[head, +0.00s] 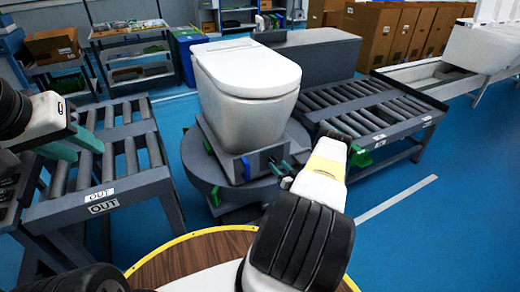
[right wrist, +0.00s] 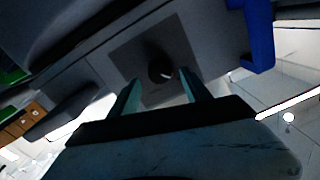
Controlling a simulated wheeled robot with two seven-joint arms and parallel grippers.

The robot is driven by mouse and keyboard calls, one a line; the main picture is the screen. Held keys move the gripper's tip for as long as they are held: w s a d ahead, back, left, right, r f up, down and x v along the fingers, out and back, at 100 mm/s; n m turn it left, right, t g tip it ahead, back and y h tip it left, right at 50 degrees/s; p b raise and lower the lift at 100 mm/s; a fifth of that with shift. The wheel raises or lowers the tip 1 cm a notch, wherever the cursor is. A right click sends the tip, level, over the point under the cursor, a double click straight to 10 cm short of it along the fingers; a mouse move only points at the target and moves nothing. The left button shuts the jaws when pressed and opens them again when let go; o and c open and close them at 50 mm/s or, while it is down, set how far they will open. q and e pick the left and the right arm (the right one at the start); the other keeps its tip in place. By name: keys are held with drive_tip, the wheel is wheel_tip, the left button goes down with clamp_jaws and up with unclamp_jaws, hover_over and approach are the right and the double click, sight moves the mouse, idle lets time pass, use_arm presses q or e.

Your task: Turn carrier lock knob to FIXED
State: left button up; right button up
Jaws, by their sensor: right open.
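The carrier lock knob (right wrist: 160,72) is a small dark round knob with a light mark, on a grey square plate (right wrist: 132,50) in the right wrist view. My right gripper (right wrist: 158,92) is open, with its two teal fingers on either side of the knob's lower part; I cannot tell if they touch it. In the head view, the right gripper (head: 281,168) is at the front of the carrier (head: 232,170), below the white toilet (head: 247,85). The knob's lettering is not readable. My left gripper (head: 75,145) is open and empty over the left roller conveyor.
The carrier sits on a round grey turntable (head: 200,165) between the left roller conveyor (head: 140,185) and the right roller conveyor (head: 400,125). A blue bracket (head: 246,168) is beside the right gripper. Shelves and cardboard boxes stand behind.

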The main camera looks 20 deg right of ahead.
sight(273, 161)
drive_tip(key=shift+w+a, duration=0.15)
drive_tip(key=shift+w, duration=1.05)
clamp_jaws()
